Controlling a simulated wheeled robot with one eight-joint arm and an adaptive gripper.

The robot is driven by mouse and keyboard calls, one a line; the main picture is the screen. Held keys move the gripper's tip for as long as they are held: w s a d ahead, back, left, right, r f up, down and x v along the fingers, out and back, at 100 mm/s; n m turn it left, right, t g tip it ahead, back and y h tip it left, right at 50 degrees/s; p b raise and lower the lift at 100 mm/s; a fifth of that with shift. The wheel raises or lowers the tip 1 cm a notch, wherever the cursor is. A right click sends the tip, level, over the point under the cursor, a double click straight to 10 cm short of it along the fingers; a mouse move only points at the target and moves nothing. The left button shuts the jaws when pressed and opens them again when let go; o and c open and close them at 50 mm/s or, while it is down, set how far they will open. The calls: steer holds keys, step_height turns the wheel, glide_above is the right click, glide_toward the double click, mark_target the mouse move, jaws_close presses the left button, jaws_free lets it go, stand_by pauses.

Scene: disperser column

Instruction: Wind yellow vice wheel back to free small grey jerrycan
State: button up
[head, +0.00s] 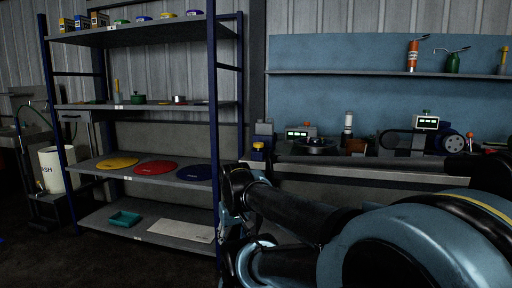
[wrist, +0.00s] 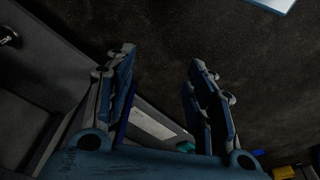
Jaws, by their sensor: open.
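I cannot make out a yellow vice wheel or a small grey jerrycan for certain in either view. A small yellow part (head: 258,146) sits on a dark block at the left end of the workbench in the head view; it is too small to identify. My gripper (wrist: 160,62) is open and empty in the wrist view, its two blue fingers apart above the dark floor. In the head view my arm crosses the lower right and hides the area below the bench.
A blue-framed shelf rack (head: 216,120) stands left of the bench, with yellow, red and blue discs on one shelf. The workbench (head: 300,187) carries several machines with green displays. A white bucket (head: 52,168) stands at far left. Dark floor (head: 120,262) lies open in front of the rack.

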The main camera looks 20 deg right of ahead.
steer(key=w+d+r+m+g+h, duration=0.1)
steer(key=w+d+r+m+h, duration=0.25)
steer(key=w+d+r, duration=0.35)
steer(key=m+g+h, duration=0.2)
steer(key=m+h, duration=1.3)
glide_toward(258, 143)
steer(key=shift+y, duration=0.25)
steer(key=d, duration=1)
steer(key=shift+s+d+r, duration=0.15)
steer(key=c, duration=1.1)
